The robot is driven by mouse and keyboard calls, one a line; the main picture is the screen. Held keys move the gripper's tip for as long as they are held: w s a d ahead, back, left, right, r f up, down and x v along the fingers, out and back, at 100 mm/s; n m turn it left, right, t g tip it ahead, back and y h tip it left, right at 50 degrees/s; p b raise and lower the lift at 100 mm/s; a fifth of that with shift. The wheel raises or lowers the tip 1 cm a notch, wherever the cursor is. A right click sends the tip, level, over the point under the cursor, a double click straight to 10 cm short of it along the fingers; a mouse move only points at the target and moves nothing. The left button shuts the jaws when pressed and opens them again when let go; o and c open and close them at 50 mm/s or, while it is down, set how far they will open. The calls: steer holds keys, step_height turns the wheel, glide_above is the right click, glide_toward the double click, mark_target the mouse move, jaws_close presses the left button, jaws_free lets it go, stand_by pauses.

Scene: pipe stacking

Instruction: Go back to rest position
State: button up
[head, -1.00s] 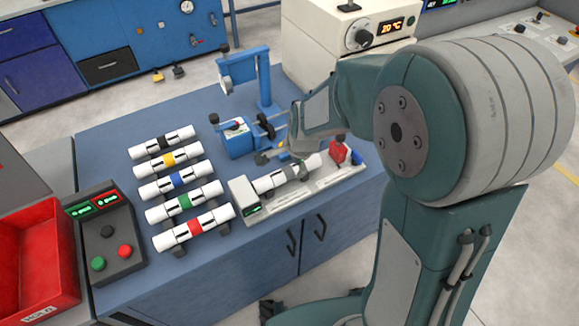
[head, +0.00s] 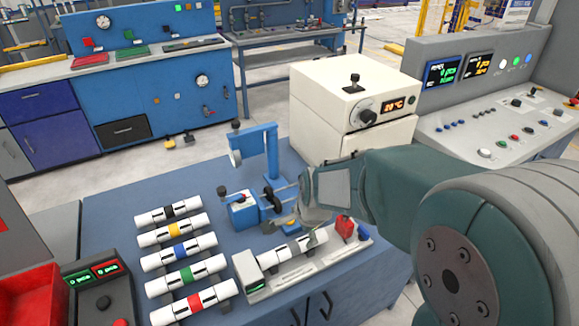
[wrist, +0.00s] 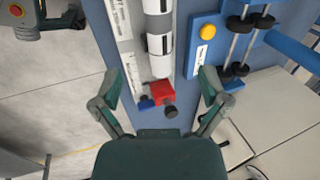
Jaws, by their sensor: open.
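My gripper (wrist: 157,82) is open and empty in the wrist view, its two fingers spread either side of a red clamp block (wrist: 160,92). In the head view my gripper (head: 292,205) is over the blue bench, partly hidden by my wrist. Below it a white pipe with grey bands (head: 290,250) lies in a grey fixture (head: 252,288) with a green display. The pipe also shows in the wrist view (wrist: 159,16), apart from the fingers. The red clamp (head: 343,227) stands at the fixture's right end.
Several white pipes with coloured bands, such as the red-banded one (head: 194,302), lie on the bench's left. A blue bending device (head: 270,165) stands behind the fixture. A cream box (head: 345,110) with a temperature display is behind. A red bin (head: 30,290) is at left.

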steer(key=shift+r, duration=0.1)
steer(key=s+d+r+n+t, duration=0.1)
steer(key=s+d+r+n, duration=0.3)
steer(key=s, duration=0.5)
steer(key=s+d+r+n+t+h, duration=0.1)
steer(key=s+d+r+n, duration=0.3)
steer(key=s+r+n, duration=0.5)
steer(key=shift+s, duration=0.4)
